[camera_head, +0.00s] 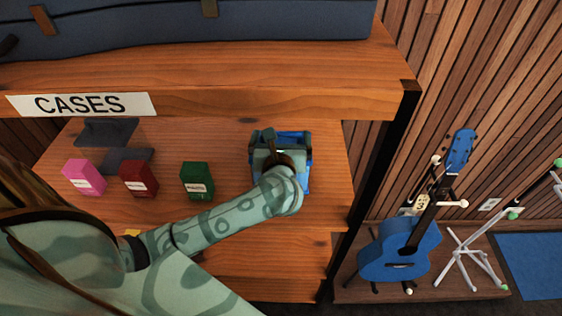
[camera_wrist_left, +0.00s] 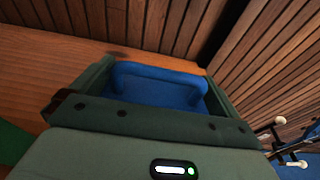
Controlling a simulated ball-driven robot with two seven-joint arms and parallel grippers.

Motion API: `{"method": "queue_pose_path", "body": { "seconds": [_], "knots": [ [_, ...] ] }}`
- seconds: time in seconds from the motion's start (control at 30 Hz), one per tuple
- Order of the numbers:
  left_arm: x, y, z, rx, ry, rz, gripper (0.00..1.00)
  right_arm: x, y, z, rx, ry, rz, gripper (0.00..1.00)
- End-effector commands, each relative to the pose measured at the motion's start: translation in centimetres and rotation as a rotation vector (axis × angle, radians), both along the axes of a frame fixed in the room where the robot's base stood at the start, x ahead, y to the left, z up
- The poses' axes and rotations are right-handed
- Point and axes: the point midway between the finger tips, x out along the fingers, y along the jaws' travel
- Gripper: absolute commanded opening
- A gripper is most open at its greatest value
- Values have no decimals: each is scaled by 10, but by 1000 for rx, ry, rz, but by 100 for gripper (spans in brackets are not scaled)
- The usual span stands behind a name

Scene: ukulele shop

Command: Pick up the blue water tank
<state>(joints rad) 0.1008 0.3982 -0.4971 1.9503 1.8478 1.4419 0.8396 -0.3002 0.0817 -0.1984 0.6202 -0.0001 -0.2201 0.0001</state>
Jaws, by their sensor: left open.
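The blue water tank (camera_head: 291,136) sits on the wooden shelf at its right part, mostly hidden in the head view under my left gripper. I cannot tell whether the fingers touch the tank. My right gripper is in neither view.
On the same shelf (camera_head: 225,142) stand a green box (camera_head: 197,181), a dark red box (camera_head: 138,179) and a pink box (camera_head: 84,177). A blue ukulele (camera_head: 400,250) stands to the right, past a black post (camera_head: 385,165).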

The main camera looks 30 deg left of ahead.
Motion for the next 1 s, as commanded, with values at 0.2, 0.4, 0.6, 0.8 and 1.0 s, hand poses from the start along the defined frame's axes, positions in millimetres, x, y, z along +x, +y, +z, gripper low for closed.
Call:
{"method": "queue_pose_path", "body": {
  "seconds": [0.2, 0.4, 0.6, 0.8, 1.0],
  "knots": [
    [0, 0, 0, 0, 0, 0, 78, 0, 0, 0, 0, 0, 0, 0],
    [-1, 0, 0, 0, 0, 0, 22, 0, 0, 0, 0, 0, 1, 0],
    [0, 0, 3, 1, -6, -1, 21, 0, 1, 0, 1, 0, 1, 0],
    [0, 0, 7, 1, -6, -1, 21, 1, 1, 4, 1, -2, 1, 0],
    [0, 0, 23, 2, -8, 0, 21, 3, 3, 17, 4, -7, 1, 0]
  ]
}}
